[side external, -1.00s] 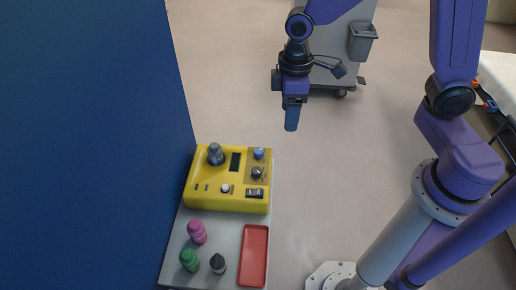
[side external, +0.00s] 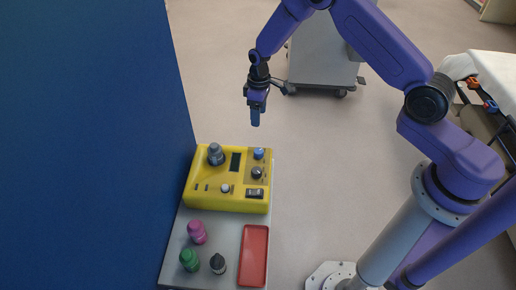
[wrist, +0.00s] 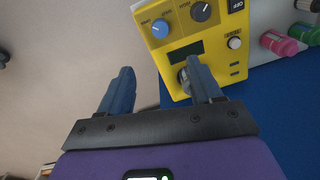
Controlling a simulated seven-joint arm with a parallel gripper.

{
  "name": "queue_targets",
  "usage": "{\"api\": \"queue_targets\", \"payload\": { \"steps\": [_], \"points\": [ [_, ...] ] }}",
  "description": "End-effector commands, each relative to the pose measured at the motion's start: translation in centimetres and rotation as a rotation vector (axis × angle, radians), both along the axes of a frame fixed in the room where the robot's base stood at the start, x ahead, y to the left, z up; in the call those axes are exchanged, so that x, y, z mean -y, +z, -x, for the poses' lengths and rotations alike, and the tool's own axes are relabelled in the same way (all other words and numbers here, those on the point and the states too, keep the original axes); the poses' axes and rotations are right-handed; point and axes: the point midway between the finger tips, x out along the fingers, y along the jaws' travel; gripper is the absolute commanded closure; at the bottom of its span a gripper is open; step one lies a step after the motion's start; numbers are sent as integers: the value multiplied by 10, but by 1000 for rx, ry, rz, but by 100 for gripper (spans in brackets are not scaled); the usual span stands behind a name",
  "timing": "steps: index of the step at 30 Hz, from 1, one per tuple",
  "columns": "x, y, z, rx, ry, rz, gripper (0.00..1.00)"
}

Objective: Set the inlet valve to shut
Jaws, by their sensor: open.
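A yellow control unit (side external: 205,202) lies on a grey bench top. It carries a blue knob (side external: 259,154), a dark knob (side external: 257,173) and a large grey knob (side external: 216,155). In the wrist view the blue knob (wrist: 160,28) shows a white pointer line, with small labels around it that I cannot read surely. I cannot tell which control is the inlet valve. My gripper (side external: 255,119) is open and empty, above and beyond the unit's far edge in the side view. In the wrist view one finger of my gripper (wrist: 159,66) partly hides the grey knob (wrist: 182,76).
The unit also has a display (side external: 235,162), a white button (side external: 225,188) and a rocker switch (side external: 255,193). Pink (side external: 198,233), green (side external: 189,260) and dark-topped (side external: 218,264) bottles stand near a red tray (side external: 254,256). A blue wall (side external: 90,150) borders the left.

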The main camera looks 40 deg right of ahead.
Motion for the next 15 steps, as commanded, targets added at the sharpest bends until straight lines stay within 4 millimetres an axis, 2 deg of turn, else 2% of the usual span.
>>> {"api": "queue_targets", "payload": {
  "steps": [15],
  "points": [
    [-3, -85, 3, -3, 0, 1, 36]
  ]
}}
